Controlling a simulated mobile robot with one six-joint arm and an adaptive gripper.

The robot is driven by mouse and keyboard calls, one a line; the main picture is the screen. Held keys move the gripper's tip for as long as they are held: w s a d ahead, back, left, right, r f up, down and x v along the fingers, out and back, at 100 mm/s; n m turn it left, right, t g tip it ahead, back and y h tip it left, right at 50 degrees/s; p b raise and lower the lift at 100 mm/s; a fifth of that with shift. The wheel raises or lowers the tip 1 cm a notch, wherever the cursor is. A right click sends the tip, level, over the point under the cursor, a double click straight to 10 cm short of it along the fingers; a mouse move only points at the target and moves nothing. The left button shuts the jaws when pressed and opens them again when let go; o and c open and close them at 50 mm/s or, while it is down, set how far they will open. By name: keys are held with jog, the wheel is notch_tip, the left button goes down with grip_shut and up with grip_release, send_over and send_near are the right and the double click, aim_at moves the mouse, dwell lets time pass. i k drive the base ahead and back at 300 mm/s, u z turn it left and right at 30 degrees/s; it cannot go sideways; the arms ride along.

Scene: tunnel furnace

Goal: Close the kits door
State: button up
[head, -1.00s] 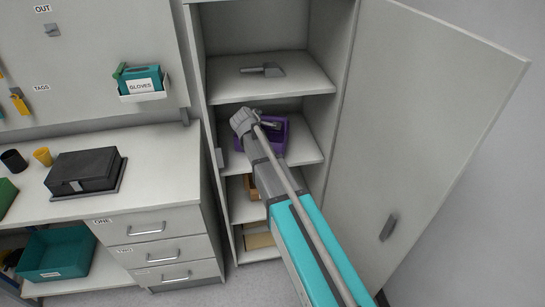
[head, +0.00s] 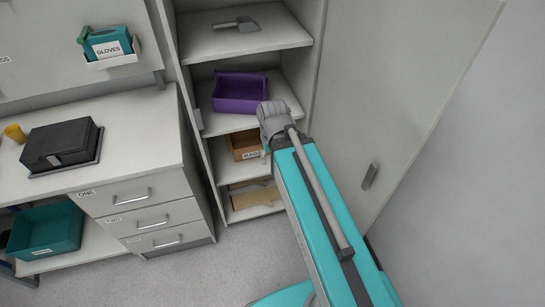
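The tall cabinet's light grey door (head: 400,85) stands wide open on the right side of the head view. Its dark grey handle (head: 370,175) is on the panel's lower part. No label for kits is visible on it. My arm reaches up from the bottom, in front of the open cabinet and left of the handle. The arm's grey wrist end is in front of the middle shelves. My gripper (head: 266,150) is mostly hidden behind the wrist, with only a small grey part showing. I cannot see its fingers clearly. It appears apart from the door.
The cabinet holds a grey scoop-like tool (head: 236,25), a purple bin (head: 240,92) and a brown box (head: 243,146) marked RAGS on its shelves. A workbench (head: 140,140) with drawers stands left, carrying a black case (head: 62,147). Floor (head: 215,272) is clear before the cabinet.

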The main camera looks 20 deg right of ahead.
aim_at(389, 70)
jog(key=z, duration=0.7)
jog(key=k, duration=1.3)
